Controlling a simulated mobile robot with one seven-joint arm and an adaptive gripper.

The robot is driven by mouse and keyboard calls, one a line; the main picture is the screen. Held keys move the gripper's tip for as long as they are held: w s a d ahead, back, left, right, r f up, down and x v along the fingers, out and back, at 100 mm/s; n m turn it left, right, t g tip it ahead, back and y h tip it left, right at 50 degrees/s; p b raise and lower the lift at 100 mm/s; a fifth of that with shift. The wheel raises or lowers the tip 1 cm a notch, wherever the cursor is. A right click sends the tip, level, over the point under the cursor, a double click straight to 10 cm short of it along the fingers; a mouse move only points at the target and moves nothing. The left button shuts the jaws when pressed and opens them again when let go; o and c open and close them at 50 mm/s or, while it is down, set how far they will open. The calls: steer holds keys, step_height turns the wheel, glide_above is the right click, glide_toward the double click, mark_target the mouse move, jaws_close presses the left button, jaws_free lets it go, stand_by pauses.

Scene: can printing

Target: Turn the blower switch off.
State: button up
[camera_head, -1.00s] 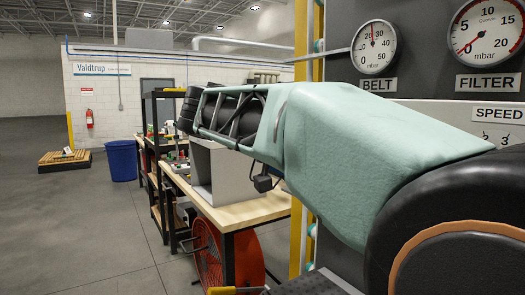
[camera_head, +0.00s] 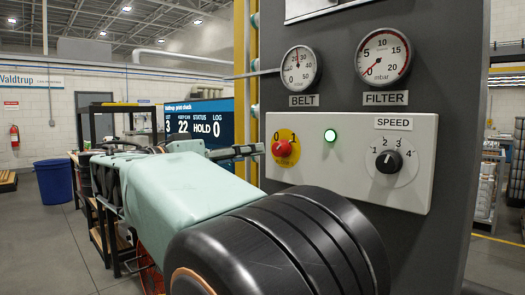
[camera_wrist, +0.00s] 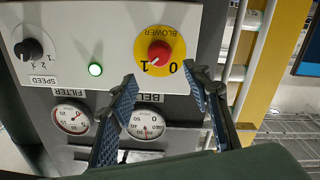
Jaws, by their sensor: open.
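The blower switch (camera_head: 282,148) is a red knob on a yellow disc marked 0 and 1, on a pale control panel. In the wrist view, which is upside down, the blower switch (camera_wrist: 159,53) shows a white pointer mark that seems to lie toward 1. My gripper (camera_wrist: 162,84) is open and empty there, with its fingers spread and the knob just beyond the gap between the tips. In the head view my gripper (camera_head: 248,151) reaches the panel's left edge, close to the knob; the tips appear apart from it.
A lit green lamp (camera_head: 330,135) and the speed dial (camera_head: 388,161) sit right of the switch. The belt gauge (camera_head: 299,68) and filter gauge (camera_head: 383,55) are above. A yellow post (camera_head: 243,60) stands at the panel's left. A screen (camera_head: 199,119) reads HOLD behind my arm.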

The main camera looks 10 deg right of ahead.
mark_target(277, 149)
steer(key=x, duration=1)
steer(key=shift+p, duration=0.4)
steer(key=shift+s, duration=0.1)
steer(key=c, duration=1.2)
